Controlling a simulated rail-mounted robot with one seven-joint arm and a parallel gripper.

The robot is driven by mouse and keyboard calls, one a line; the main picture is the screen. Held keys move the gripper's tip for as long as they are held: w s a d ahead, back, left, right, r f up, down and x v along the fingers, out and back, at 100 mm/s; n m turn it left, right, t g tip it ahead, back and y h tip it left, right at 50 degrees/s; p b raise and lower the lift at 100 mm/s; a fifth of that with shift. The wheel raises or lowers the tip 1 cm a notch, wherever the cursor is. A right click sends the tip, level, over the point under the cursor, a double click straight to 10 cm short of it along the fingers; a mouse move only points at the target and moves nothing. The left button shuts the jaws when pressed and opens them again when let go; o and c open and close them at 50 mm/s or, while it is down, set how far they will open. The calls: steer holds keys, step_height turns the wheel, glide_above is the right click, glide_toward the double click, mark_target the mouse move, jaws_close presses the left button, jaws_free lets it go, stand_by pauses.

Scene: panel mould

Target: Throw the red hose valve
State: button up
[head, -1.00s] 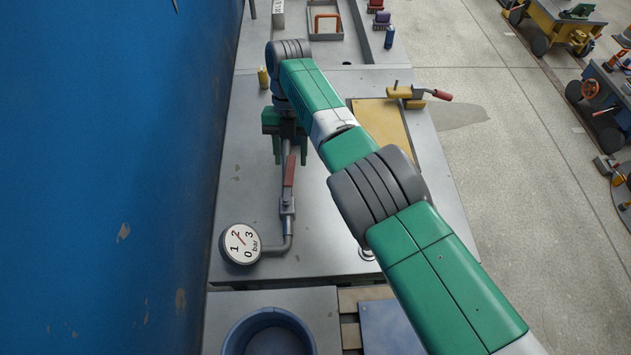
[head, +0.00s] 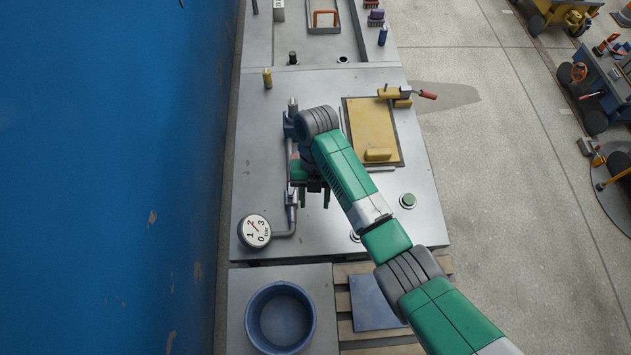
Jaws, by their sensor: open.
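The hose valve (head: 291,197) sits on a grey pipe on the steel bench top, left of centre. Its red handle is mostly hidden behind my gripper and wrist; only a thin reddish strip shows along the pipe. I see nothing between the fingers. I cannot tell whether a finger touches the handle.
A round pressure gauge (head: 254,231) stands at the pipe's near end. A blue tub (head: 280,318) sits in front. A yellow panel (head: 372,130) with a red-handled clamp (head: 410,94) lies to the right. A blue wall (head: 120,180) closes the left side.

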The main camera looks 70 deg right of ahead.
steer(key=shift+s+a, duration=0.2)
steer(key=shift+a, duration=0.05)
